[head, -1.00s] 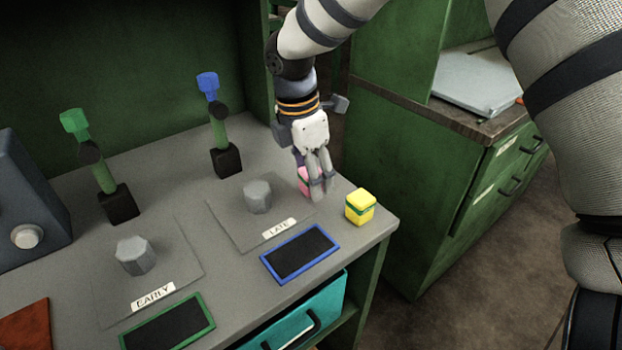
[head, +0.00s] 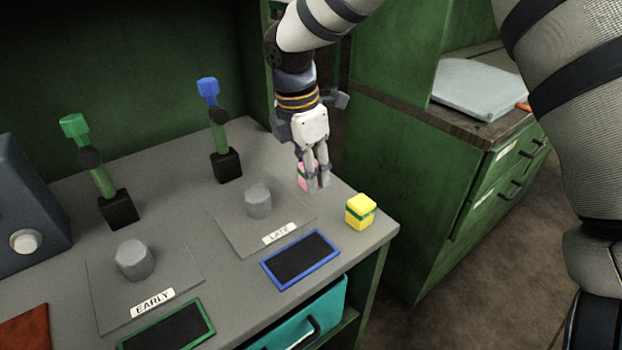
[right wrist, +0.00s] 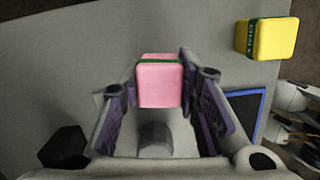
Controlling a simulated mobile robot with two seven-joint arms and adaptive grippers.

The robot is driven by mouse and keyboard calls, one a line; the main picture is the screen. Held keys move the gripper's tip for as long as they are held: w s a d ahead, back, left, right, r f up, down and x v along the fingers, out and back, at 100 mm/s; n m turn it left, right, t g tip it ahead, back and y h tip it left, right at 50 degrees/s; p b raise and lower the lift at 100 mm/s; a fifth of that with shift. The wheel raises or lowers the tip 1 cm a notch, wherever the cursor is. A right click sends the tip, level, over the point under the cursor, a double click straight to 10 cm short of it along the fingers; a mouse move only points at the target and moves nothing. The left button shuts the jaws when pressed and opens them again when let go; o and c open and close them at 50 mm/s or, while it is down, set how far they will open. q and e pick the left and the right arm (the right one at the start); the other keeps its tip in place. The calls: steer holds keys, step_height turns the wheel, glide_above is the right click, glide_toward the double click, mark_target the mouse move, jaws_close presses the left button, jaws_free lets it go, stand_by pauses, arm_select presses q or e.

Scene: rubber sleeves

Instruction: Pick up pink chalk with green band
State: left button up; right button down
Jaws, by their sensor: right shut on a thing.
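The pink chalk (right wrist: 160,86) is a pink block with a green band near its far end in the right wrist view. It sits between the fingers of my right gripper (right wrist: 160,74), which is shut on it. In the head view the pink chalk (head: 303,173) is partly hidden behind the fingers of my right gripper (head: 316,184), above the back right of the grey bench. I cannot tell whether the chalk touches the bench top. My left gripper is not in view.
A yellow block with a green band (head: 360,211) stands near the bench's front right corner. A blue-framed black pad (head: 300,260) and grey knobs on "LATE" (head: 258,201) and "EARLY" (head: 134,259) plates lie to the left. Green (head: 103,178) and blue-topped (head: 218,130) levers stand behind.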

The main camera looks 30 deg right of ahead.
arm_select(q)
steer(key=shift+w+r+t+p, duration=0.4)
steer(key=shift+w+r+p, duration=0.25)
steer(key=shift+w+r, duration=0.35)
arm_select(e)
steer(key=s+a+r, duration=0.3)
steer(key=s+r, duration=0.7)
steer(key=s, duration=0.3)
steer(key=shift+s+a+r, duration=0.3)
steer(key=shift+a+r, duration=0.05)
steer(key=shift+r, duration=0.05)
